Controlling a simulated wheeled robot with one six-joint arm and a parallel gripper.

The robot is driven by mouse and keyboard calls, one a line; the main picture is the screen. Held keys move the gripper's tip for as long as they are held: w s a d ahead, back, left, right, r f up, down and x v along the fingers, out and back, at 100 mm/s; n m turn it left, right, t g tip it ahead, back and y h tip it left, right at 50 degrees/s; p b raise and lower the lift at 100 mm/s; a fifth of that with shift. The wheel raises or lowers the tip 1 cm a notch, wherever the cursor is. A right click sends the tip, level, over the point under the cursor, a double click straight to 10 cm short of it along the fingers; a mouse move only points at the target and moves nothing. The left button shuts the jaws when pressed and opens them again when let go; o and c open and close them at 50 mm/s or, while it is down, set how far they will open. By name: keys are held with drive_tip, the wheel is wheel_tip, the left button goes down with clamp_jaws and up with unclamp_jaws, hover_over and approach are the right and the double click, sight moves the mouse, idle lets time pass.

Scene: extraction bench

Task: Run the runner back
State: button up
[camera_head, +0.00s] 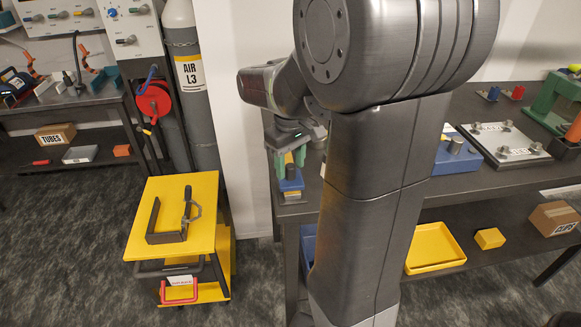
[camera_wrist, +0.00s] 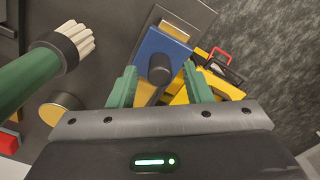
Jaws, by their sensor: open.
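The runner looks to be a blue block (camera_wrist: 150,47) with a dark round knob (camera_wrist: 159,66). It sits on a grey plate or rail (camera_wrist: 183,14) with a yellow patch beyond the block. In the head view the blue block (camera_head: 291,184) is near the left end of the dark bench, partly hidden by my arm. My gripper (camera_wrist: 159,72) is open, with one green finger on each side of the knob in the wrist view. I cannot tell whether the fingers touch it. My gripper (camera_head: 289,157) shows small above the block in the head view.
A yellow cart (camera_head: 205,188) with a black clamp stands left of the bench. A grey AIR L3 cylinder (camera_head: 193,95) is behind it. In the wrist view, a green bar with a white ribbed end (camera_wrist: 75,42) lies left of my fingers. The bench's lower shelf holds a yellow tray (camera_head: 433,247).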

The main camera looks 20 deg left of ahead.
drive_tip(key=shift+f, duration=0.75)
